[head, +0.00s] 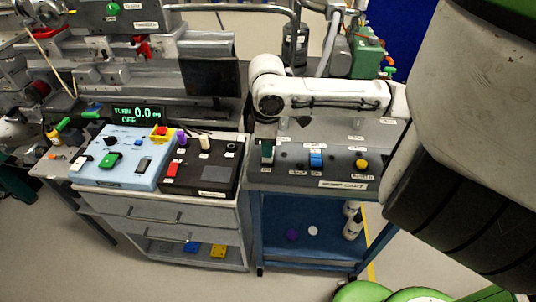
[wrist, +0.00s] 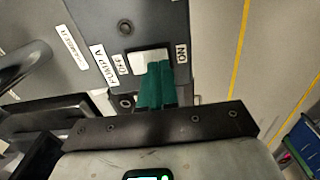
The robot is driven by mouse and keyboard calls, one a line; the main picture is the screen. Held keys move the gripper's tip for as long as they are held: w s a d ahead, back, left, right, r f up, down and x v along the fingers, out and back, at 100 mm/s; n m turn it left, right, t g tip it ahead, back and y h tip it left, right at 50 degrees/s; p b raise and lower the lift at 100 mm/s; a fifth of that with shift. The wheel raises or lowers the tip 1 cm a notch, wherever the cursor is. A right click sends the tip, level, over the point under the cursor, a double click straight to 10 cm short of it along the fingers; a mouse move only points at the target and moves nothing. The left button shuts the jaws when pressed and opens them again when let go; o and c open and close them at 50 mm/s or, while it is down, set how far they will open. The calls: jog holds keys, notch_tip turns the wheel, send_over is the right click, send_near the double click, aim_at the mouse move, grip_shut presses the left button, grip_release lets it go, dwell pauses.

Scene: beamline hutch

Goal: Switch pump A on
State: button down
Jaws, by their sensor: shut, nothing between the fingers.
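The pump A switch, a white rocker (wrist: 143,61), sits on the dark panel between an OFF label (wrist: 121,65) and an ON label (wrist: 182,53). The PUMP A label (wrist: 103,66) is beside it. My gripper (wrist: 157,72) is shut and empty, with its green fingertips over the ON half of the rocker and hiding part of it. I cannot tell whether they touch it or which way the rocker is tilted. In the head view my gripper (head: 268,151) points down at the left end of the pump cart's panel (head: 298,181).
On the cart panel, a blue switch (head: 316,160) and a yellow knob (head: 361,165) stand to the right. A light blue control box (head: 118,172) and a black box (head: 212,160) are on the left. Bottles (head: 353,222) stand on the cart's lower shelf.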

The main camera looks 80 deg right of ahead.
jog(key=shift+f+b, duration=0.55)
jog(key=shift+f, duration=0.3)
dwell(0.3)
notch_tip(320, 180, up, 7)
jog(key=p, duration=0.6)
jog(key=shift+r+p, duration=0.1)
jog(key=shift+p, duration=0.2)
dwell(0.5)
